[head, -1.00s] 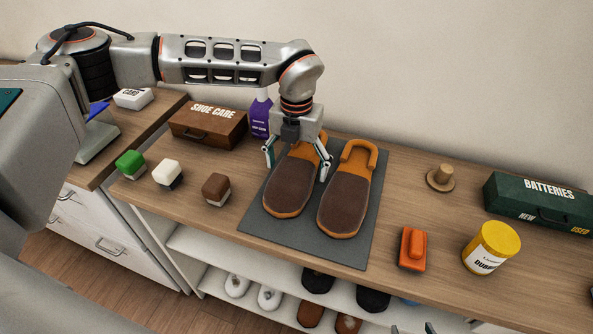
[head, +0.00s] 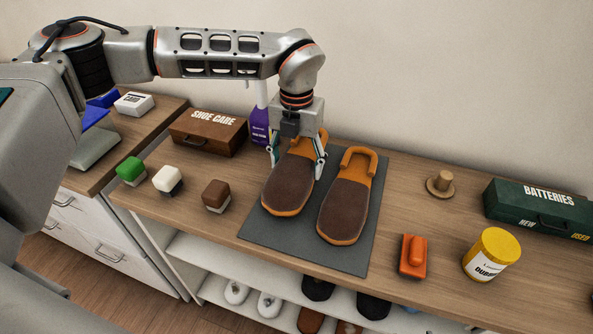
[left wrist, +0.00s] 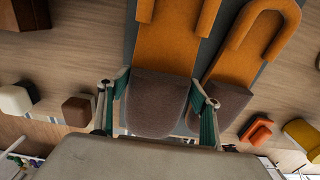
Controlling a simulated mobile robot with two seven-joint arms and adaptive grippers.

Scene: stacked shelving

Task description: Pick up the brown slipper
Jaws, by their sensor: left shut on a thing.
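Two brown slippers with orange edges and heels lie side by side at a grey mat (head: 262,228). My left gripper (head: 297,165) comes from above and is shut across the left slipper (head: 288,188), one finger on each side. In the left wrist view this slipper (left wrist: 158,102) sits between the two green-padded fingers (left wrist: 155,115). It looks slightly raised, but I cannot tell whether all of it is clear of the mat. The right slipper (head: 344,208) rests on the mat, close beside the right finger. My right gripper is not in view.
A shoe care box (head: 208,132) and a purple bottle (head: 260,125) stand behind. Brushes in green (head: 131,170), white (head: 167,180) and brown (head: 216,195) sit left. An orange brush (head: 413,256), yellow-lidded tin (head: 490,255), wooden knob (head: 440,184) and green batteries box (head: 540,207) stand right.

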